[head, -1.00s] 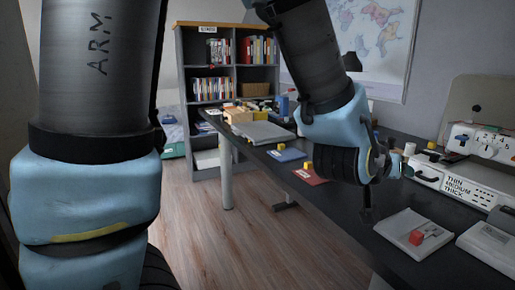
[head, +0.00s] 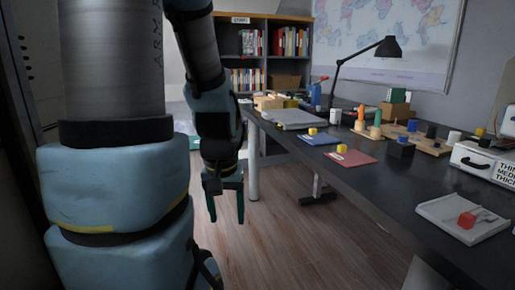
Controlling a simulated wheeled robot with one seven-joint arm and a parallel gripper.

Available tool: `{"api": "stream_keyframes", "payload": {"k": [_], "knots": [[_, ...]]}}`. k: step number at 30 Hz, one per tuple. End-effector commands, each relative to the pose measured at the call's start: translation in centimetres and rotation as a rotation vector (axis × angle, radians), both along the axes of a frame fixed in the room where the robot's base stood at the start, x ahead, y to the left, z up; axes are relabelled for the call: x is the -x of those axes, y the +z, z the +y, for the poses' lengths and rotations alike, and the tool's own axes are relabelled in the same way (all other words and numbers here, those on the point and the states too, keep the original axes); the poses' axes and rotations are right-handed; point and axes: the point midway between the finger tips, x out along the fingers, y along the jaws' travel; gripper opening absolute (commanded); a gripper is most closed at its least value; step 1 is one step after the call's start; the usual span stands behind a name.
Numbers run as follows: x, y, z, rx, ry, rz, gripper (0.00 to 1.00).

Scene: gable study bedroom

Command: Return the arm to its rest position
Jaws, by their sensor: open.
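My arm hangs down on the left side of the head view, in front of the bookshelf and left of the desk. My gripper (head: 226,205) points downward over the wooden floor, beside the desk's left edge. Its two fingers are apart with nothing between them. It touches nothing that I can see. My large upper arm link fills the left of the picture and hides what lies behind it.
The dark desk (head: 375,190) runs along the right, bearing a grey tray with a red cube (head: 466,220), a red mat (head: 350,158) and a blue mat (head: 318,138) with yellow cubes, pegs, blocks and a black lamp (head: 387,47). A bookshelf (head: 284,22) stands behind. The floor (head: 290,240) is clear.

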Motion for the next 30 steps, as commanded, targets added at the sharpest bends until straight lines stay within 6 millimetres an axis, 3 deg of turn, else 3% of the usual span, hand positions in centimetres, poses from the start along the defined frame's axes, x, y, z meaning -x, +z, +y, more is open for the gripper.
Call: {"api": "stream_keyframes", "payload": {"k": [1,11,24,30], "knots": [[-0.1,1.5,-0.2,0.001,-0.004,-0.005,0.66],[-0.2,7.0,-0.3,0.002,-0.006,-0.007,0.66],[-0.2,18.8,-0.3,0.002,-0.007,-0.008,0.66],[-0.2,23.0,-0.3,0.002,-0.007,-0.008,0.66]]}}
